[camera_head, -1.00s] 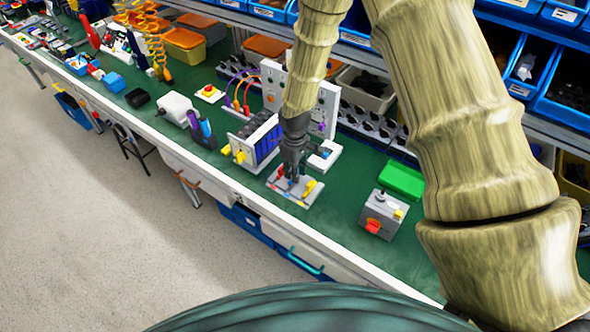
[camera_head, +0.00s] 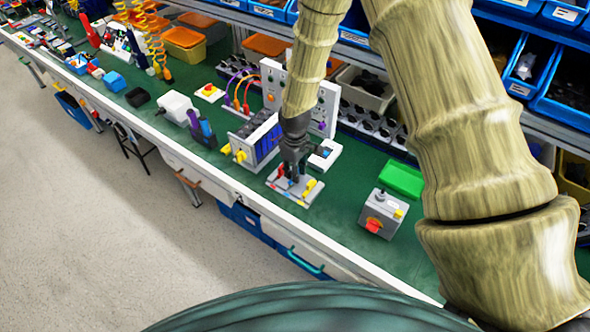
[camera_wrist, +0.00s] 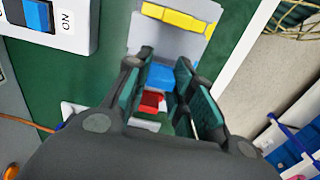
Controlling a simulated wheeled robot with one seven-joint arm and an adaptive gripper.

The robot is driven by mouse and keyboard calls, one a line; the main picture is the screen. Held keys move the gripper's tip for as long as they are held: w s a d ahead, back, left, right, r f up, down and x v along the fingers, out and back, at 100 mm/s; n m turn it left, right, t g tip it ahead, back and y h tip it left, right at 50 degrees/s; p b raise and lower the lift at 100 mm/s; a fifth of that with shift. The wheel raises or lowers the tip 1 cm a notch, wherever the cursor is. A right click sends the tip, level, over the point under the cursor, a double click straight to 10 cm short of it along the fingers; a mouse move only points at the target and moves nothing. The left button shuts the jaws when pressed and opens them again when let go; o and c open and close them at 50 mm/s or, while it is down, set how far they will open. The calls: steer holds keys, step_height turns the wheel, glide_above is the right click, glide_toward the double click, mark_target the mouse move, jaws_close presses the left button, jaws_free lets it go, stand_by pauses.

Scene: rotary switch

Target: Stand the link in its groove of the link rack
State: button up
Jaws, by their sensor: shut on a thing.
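The link rack (camera_head: 279,184) is a light grey plate on the green bench top, near its front edge. Its grey surface also shows in the wrist view (camera_wrist: 168,42), with a yellow piece (camera_wrist: 180,22) at the far end. My gripper (camera_head: 292,180) points down over the middle of the rack. In the wrist view my gripper (camera_wrist: 166,62) has its fingers on either side of a blue piece, which looks like the link (camera_wrist: 160,75). A red piece (camera_wrist: 151,102) lies nearer the palm. The fingers hide the link's lower end and the groove, so I cannot tell whether it is seated.
A grey box with a red knob (camera_head: 380,214) stands to the right. Green bench top is clear between rack and that box.

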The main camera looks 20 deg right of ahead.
steer(key=shift+f+b, duration=0.5)
steer(key=shift+f, duration=0.6)
steer(key=o, duration=0.9)
step_height(320, 180, up, 12)
stand_by(0.3)
